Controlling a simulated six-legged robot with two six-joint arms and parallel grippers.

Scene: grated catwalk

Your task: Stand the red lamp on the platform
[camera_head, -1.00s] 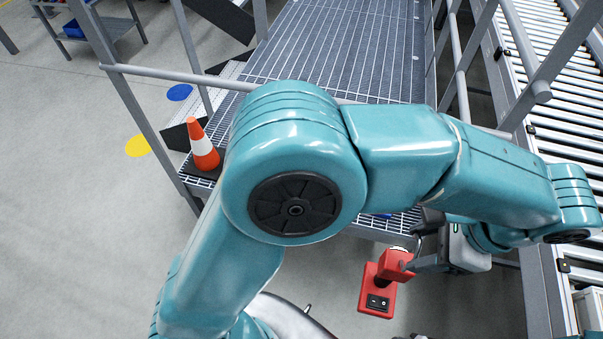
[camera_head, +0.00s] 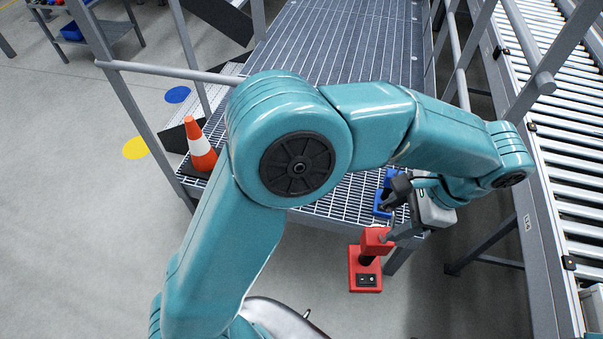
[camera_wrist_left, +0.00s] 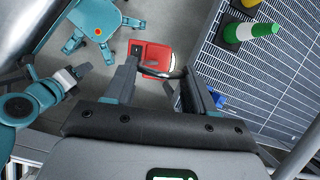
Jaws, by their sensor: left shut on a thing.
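The red lamp (camera_head: 363,274), with a flat base and a dark switch panel, hangs upright from my left gripper (camera_head: 392,237). The gripper is shut on its upper part. The lamp is off the floor, in front of the platform's near edge, not over the grating. The platform (camera_head: 335,203) is a grey grated deck, partly hidden behind my left arm. In the left wrist view the lamp (camera_wrist_left: 152,58) shows between the fingers, with the platform (camera_wrist_left: 262,80) to its right. A gripper (camera_wrist_left: 70,76), seemingly my right one, shows small at the left there; its jaws are unclear.
An orange-and-white cone (camera_head: 200,150) stands at the platform's left corner. A blue object (camera_head: 384,197) is on the near right part, close to my gripper. A green-and-white cone (camera_wrist_left: 250,33) shows in the wrist view. Railings (camera_head: 465,60) and a roller conveyor (camera_head: 565,150) bound the right.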

